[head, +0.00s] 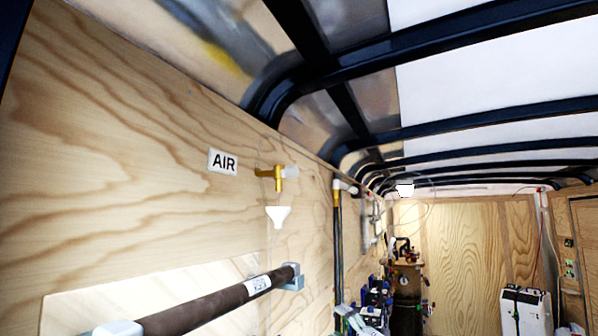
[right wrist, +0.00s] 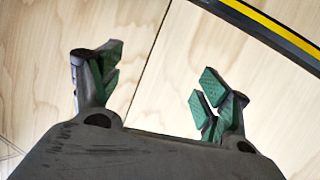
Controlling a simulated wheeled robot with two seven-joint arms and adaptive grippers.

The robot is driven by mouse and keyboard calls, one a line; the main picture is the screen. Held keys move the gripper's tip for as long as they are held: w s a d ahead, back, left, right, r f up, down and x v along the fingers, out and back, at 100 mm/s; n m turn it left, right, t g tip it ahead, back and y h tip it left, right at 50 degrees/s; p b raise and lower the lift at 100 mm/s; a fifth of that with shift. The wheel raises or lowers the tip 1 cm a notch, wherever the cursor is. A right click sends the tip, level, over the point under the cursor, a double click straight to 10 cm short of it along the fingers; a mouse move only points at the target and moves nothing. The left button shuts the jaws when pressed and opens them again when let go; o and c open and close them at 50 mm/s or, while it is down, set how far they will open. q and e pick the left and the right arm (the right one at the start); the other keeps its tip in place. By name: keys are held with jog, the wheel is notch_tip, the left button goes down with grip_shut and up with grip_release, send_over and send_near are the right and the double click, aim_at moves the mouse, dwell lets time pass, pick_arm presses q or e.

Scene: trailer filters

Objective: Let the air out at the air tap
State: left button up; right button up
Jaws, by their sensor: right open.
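The air tap (head: 277,177) is a small brass fitting with a pale end, mounted high on the wooden side wall in the head view. A white sign reading AIR (head: 223,162) is to its left. A white funnel (head: 278,215) is just below the tap. My right gripper (right wrist: 155,88) shows in the right wrist view, with its green-padded fingers apart and nothing between them. Pale wood panelling is behind it. Neither gripper shows in the head view, so I cannot tell how far the right one is from the tap. My left gripper is out of view.
A dark pipe (head: 215,302) on grey brackets runs along the wall below the sign. Dark ribs (head: 440,58) arch overhead. Equipment (head: 407,290) and a white container (head: 525,310) stand farther back. A yellow-striped dark edge (right wrist: 262,20) crosses the wrist view's upper right.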

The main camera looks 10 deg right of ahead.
jog(key=s+a+r+n+g+y+b, duration=0.15)
jog(key=s+r+n, duration=0.35)
jog(key=r, duration=0.5)
jog(key=s+a+r+n+g+y, duration=0.25)
jog(key=s+r+n, duration=0.25)
jog(key=r, duration=0.5)
jog(key=s+a+r+n+g+y+b, duration=0.1)
jog(key=s+a+r+n+g+y, duration=0.15)
jog(key=s+r+n, duration=0.55)
jog(key=n+g+h+b, duration=0.1)
jog(key=n+h+b, duration=0.1)
jog(key=n+h, duration=0.35)
send_near(291, 169)
jog(key=s+d+f+n+y, duration=0.1)
jog(key=s+d+n+y, duration=0.15)
jog(key=d, duration=0.25)
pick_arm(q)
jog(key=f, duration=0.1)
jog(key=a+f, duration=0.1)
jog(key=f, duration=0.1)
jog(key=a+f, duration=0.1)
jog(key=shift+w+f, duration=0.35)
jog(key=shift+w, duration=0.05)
pick_arm(e)
jog(key=shift+m+h, duration=0.35)
jog(key=shift+m, duration=0.05)
jog(key=shift+a, duration=0.1)
